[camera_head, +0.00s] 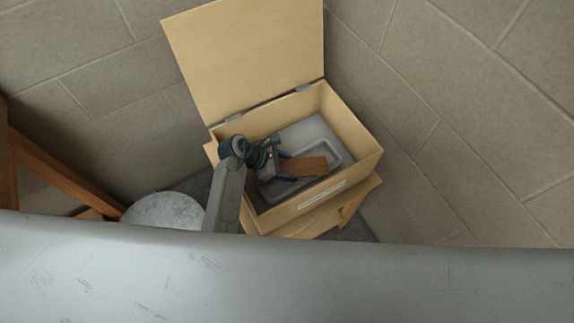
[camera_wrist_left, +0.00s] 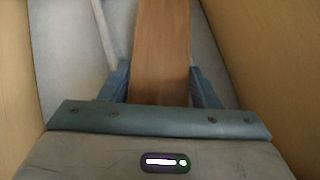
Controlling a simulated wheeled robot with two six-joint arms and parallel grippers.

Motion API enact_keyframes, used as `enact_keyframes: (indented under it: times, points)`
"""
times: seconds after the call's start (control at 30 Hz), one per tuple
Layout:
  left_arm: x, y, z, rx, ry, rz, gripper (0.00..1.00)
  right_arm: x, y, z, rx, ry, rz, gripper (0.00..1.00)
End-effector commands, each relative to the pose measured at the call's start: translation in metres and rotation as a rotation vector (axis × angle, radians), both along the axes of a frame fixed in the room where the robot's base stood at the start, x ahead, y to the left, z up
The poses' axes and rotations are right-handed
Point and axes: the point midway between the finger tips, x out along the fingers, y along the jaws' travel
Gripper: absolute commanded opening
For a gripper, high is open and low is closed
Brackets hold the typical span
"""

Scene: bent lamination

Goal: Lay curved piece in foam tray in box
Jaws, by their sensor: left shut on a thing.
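The curved piece (camera_head: 306,166) is a brown wooden strip inside the box, over the grey foam tray. It also shows in the left wrist view (camera_wrist_left: 161,45), running away from the gripper between its fingers. My left gripper (camera_head: 287,167) is shut on the near end of the piece. The open wooden box (camera_head: 352,146) has light walls around the grey foam tray (camera_head: 308,132), which has a raised-edged recess. The arm hides the left part of the tray. I cannot tell whether the piece touches the tray. My right gripper is not in view.
The box lid (camera_head: 250,48) stands open at the back. The box rests on a wooden stand (camera_head: 362,192). A round grey top (camera_head: 165,212) is to the left, and a brown wooden beam (camera_head: 62,165) is at the far left. Tiled surfaces surround the box.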

Motion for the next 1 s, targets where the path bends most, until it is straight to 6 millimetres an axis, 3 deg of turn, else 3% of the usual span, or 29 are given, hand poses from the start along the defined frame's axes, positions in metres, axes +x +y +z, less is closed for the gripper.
enact_keyframes:
  times: [0.37, 0.4, 0.5, 0.77, 0.9, 1.0]
  points:
    - [0.000, 0.000, -0.009, 0.000, 0.000, 0.000, 0.27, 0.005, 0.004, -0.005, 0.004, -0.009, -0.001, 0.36]
    - [0.000, 0.000, -0.009, 0.000, 0.000, 0.000, 0.60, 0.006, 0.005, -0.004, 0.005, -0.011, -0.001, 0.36]
    - [0.000, 0.000, -0.008, 0.000, 0.000, 0.000, 0.78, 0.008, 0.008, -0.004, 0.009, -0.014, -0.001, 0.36]
    - [0.000, 0.000, -0.008, 0.000, 0.000, 0.000, 0.78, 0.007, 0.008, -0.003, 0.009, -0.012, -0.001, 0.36]
    - [0.000, 0.000, 0.003, 0.000, 0.000, 0.000, 0.78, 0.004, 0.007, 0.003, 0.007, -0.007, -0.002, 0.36]
    - [-0.002, 0.012, 0.010, 0.003, -0.002, 0.001, 0.78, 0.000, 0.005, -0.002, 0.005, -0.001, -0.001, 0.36]
